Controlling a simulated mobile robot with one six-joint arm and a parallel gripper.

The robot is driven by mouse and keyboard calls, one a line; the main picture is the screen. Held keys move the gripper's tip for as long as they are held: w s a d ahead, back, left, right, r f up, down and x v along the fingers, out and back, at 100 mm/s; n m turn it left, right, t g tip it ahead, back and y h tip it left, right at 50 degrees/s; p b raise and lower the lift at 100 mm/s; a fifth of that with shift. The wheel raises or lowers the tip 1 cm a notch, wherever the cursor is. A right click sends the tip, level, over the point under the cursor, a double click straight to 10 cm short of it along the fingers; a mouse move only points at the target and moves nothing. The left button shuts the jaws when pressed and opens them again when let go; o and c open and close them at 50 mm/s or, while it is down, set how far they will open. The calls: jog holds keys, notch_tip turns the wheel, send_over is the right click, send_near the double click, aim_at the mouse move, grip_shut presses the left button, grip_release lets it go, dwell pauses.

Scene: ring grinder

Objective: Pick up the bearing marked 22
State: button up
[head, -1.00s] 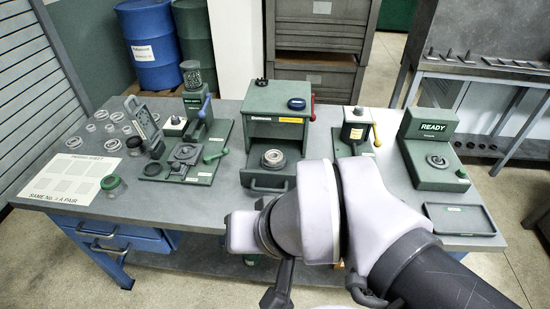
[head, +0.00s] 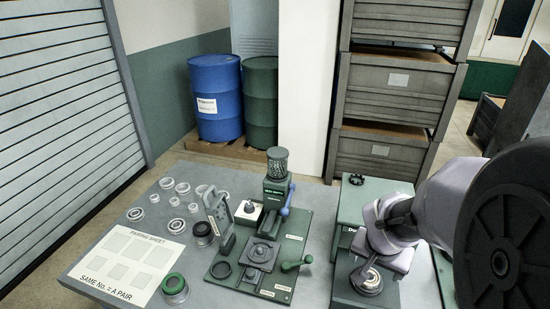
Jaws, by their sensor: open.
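Several pale bearing rings (head: 167,183) lie loose at the left of the grey bench. Their numbers are too small to read, so I cannot tell which one is marked 22.
A pairing sheet (head: 90,268) lies at the bench's left front, with a green-topped cup (head: 175,285) beside it. A green press fixture (head: 222,270) with levers stands mid-bench, and a tilted plate (head: 219,209) stands between it and the rings. Blue drum (head: 216,110) is behind.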

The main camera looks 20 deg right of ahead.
jog(key=b+x, duration=0.2)
jog(key=x, duration=0.5)
jog(key=shift+d+f+b, duration=0.1)
jog(key=shift+f+b, duration=0.2)
jog(key=shift+f, duration=0.05)
jog(key=x, duration=0.1)
jog(key=b+x, duration=0.1)
jog(key=x, duration=0.1)
jog(key=b+x, duration=0.1)
jog(key=x, duration=0.1)
jog(key=shift+w, duration=0.3)
jog(key=shift+r, duration=0.1)
jog(key=c, duration=1.7)
